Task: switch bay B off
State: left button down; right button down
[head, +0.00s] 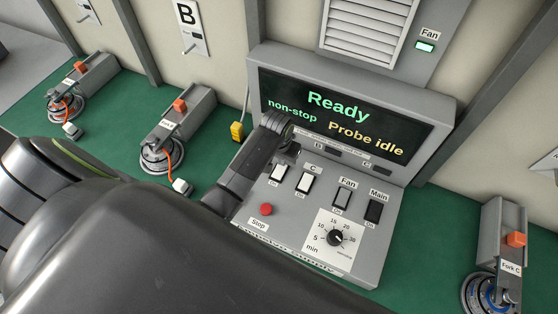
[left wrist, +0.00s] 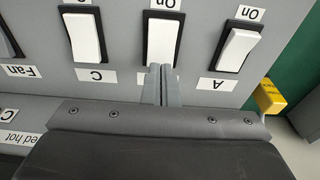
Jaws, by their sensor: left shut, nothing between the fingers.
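The bay B switch (head: 279,172) is a white rocker in a black frame on the grey control panel. In the left wrist view, the B rocker (left wrist: 163,42) is in the middle, between the white A rocker (left wrist: 238,50) and C rocker (left wrist: 84,37). My left gripper (head: 290,150) is over the panel, shut and empty. In the left wrist view its fingertips (left wrist: 160,70) overlap the B rocker's end opposite "On"; I cannot tell whether they touch. The fingers hide the B label. In the head view the gripper hides switch A. My right gripper is not in view.
The display (head: 340,112) reads "Ready", "non-stop" and "Probe idle".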

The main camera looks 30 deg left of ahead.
aim_at(281, 167)
pick_arm(q)
jog(key=shift+f+b, duration=0.35)
jog(key=shift+f, duration=0.4)
jog(key=shift+r+p, duration=1.15)
jog(key=shift+r, duration=2.35)
jog(key=shift+s, duration=0.1)
